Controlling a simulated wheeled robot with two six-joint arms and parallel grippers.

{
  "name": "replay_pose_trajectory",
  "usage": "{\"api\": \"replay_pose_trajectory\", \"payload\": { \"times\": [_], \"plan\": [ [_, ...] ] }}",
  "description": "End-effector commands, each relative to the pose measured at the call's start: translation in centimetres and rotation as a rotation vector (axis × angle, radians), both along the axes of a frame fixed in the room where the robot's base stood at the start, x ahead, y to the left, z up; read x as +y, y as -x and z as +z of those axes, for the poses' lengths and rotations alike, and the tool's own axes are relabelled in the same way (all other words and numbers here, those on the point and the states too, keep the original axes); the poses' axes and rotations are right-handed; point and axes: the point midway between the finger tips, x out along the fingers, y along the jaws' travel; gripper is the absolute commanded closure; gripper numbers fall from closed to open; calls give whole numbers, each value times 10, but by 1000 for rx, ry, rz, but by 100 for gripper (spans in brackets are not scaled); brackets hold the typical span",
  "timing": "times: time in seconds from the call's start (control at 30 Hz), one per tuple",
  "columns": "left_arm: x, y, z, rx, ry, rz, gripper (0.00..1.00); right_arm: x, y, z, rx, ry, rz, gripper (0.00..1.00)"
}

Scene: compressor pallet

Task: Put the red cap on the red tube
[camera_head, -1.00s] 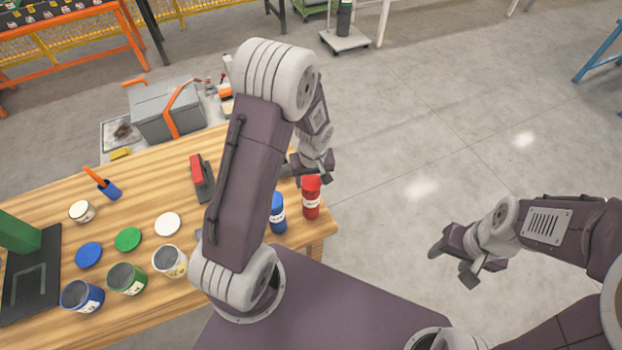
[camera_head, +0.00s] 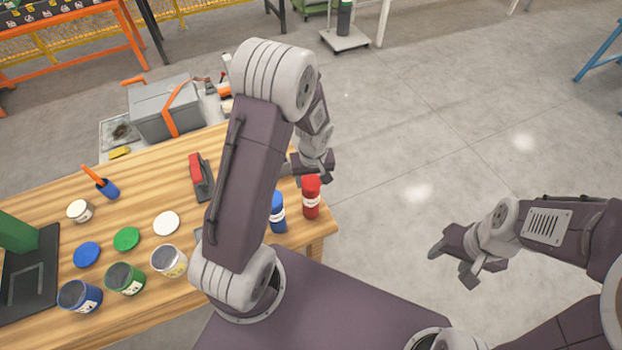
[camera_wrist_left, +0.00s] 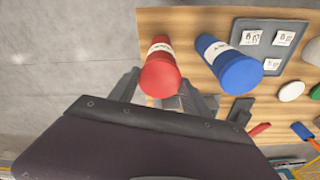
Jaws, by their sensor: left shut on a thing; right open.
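The red tube (camera_head: 311,208) with a white label stands upright at the table's right end. Its upper end is red, and the red cap (camera_head: 311,184) appears to be at its top; I cannot make out a seam. In the left wrist view the red tube (camera_wrist_left: 158,58) shows its wide red end towards the camera, between my left fingers. My left gripper (camera_head: 312,174) is at the top of the red tube, shut on what looks like the red cap; the contact is partly hidden. My right gripper (camera_head: 453,264) is open and empty over the floor at right.
A blue tube (camera_head: 278,212) stands close beside the red one. In the wrist view a grey plate (camera_wrist_left: 268,38) lies past the blue tube.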

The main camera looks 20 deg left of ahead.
Motion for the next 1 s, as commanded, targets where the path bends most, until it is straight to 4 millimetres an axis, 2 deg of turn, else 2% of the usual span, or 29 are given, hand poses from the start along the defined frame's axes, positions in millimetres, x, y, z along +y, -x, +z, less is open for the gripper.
{"api": "replay_pose_trajectory", "payload": {
  "times": [0.87, 0.9, 0.97, 1.0],
  "plan": [
    [0, 0, -3, 0, 0, 0, 82, 0, 0, -4, 0, 0, 0, 45],
    [0, 0, -3, 0, 0, 0, 39, 0, 0, -4, 0, 0, 0, 45],
    [0, 0, -3, 0, 0, 0, 22, 0, 0, -4, 0, 0, 0, 45],
    [0, 0, -3, 0, 0, 0, 19, 0, 0, -4, 0, 0, 0, 45]
  ]
}}
